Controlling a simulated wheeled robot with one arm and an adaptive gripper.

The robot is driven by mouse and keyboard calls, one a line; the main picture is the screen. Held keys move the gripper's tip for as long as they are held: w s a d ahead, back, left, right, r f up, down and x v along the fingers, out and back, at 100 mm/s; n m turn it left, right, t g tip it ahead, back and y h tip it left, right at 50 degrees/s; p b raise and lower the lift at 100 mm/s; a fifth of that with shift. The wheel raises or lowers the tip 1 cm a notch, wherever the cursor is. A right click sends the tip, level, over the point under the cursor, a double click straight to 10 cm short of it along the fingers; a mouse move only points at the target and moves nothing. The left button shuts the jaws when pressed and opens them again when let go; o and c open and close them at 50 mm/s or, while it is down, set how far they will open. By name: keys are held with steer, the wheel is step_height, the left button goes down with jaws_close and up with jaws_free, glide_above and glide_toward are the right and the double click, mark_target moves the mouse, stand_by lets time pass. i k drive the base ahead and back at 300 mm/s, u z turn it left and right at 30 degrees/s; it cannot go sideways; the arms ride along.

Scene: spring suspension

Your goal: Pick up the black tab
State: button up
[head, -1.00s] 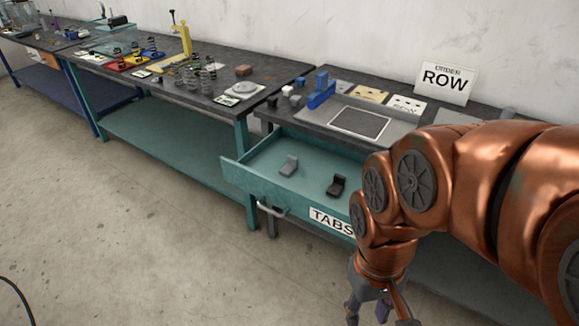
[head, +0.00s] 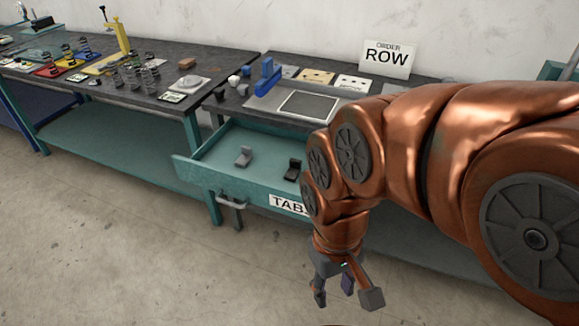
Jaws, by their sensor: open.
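The black tab (head: 293,171) is an L-shaped piece lying in the open teal drawer (head: 215,182), close to my arm in the head view. A similar grey tab (head: 243,156) lies to its left in the same drawer. My gripper (head: 345,298) hangs below my copper arm, in front of the drawer and to the right of the black tab in the picture. Its fingers are spread and hold nothing. The right part of the drawer is hidden behind my arm.
The drawer front carries a partly hidden label (head: 288,204) and a handle (head: 231,199). Above it is a dark bench top with a blue block stand (head: 267,78), a grey tray (head: 309,104) and an ORDER ROW sign (head: 387,58). The floor in front is clear.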

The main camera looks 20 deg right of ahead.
mark_target(294, 169)
steer(key=z, duration=2.2)
steer(key=i, duration=0.85)
